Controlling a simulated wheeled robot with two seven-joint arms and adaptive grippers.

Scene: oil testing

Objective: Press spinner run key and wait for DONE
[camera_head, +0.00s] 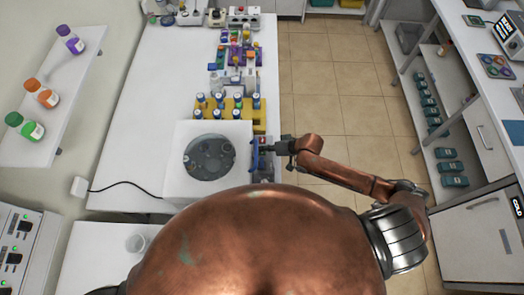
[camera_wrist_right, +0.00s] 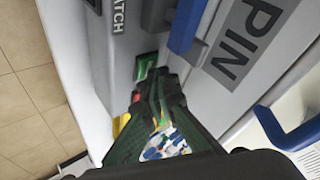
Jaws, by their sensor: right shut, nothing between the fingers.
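The spinner (camera_head: 178,186) is a white box on the bench, with a dark round rotor (camera_head: 209,157) exposed on top and a blue handle (camera_head: 254,154) on its right side. In the right wrist view its grey front shows the partial words "PIN" and "ATCH", the blue handle (camera_wrist_right: 189,24) and a green key (camera_wrist_right: 147,66). My right gripper (camera_head: 268,148) is at this front from the right. Its shut, empty fingertips (camera_wrist_right: 158,82) are right at the green key; contact cannot be told. A small red part (camera_wrist_right: 137,97) shows beside the fingers. No DONE text is readable. My left gripper is out of view.
A yellow rack (camera_head: 230,113) with several blue-capped vials stands behind the spinner. More racks and instruments line the bench (camera_head: 150,90) farther back. A shelf (camera_head: 85,62) with coloured bottles is at left. The tiled floor (camera_head: 340,75) right of the bench is clear.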

